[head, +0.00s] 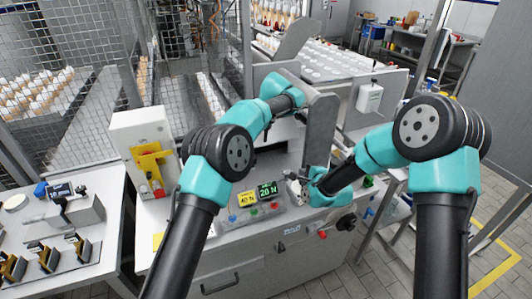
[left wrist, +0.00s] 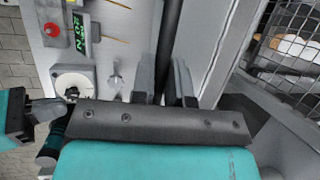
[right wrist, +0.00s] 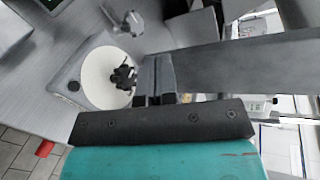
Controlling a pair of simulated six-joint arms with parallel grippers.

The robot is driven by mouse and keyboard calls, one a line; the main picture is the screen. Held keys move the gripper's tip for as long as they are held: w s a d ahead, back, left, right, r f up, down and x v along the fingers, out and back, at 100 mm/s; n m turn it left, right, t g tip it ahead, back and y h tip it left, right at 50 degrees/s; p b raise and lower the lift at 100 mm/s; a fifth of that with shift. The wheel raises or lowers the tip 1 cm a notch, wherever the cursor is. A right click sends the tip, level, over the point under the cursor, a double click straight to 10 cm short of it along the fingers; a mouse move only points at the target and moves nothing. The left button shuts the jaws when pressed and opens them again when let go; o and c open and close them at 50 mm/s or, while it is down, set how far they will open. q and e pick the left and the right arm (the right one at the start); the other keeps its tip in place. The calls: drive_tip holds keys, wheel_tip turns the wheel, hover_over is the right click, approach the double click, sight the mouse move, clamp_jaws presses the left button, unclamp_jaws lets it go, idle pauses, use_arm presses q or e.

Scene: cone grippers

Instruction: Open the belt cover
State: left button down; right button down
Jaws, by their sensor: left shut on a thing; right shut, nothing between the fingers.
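The belt cover appears to be the grey panel (head: 321,130) standing steeply tilted above the machine's middle in the head view. My left gripper (left wrist: 166,82) is shut on a dark bar (left wrist: 171,38), which looks like the cover's handle. In the head view the left fingers are hidden behind my arm and the panel. My right gripper (right wrist: 157,86) is shut and empty, low by the panel's lower end; it also shows in the head view (head: 300,188). A broad grey plate (right wrist: 245,66), probably the same panel, runs beside the right fingers.
A white disc with a black knob (right wrist: 97,75) lies near my right gripper. Green and yellow force displays (head: 268,190) sit on the machine front. A wire mesh fence (head: 85,55) stands at left. A side table (head: 60,225) carries small fixtures.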

sight(263, 142)
use_arm(q)
drive_tip(key=shift+w+a+f, duration=0.15)
drive_tip(key=shift+a, duration=0.2)
use_arm(e)
drive_tip(key=a+r+m+t+y, duration=0.1)
drive_tip(key=a+m+t, duration=0.4)
drive_tip(key=a+m, duration=0.5)
drive_tip(key=shift+s+a+r+m, duration=0.2)
drive_tip(key=shift+r+m, duration=0.1)
drive_tip(key=shift+m, duration=2.2)
drive_tip(key=shift+w, duration=0.15)
drive_tip(key=x, duration=0.9)
drive_tip(key=shift+w+a+r, duration=0.2)
drive_tip(key=shift+w+a, duration=0.05)
drive_tip(key=shift+w, duration=0.05)
drive_tip(key=shift+w+r, duration=0.25)
drive_tip(key=shift+r, duration=0.65)
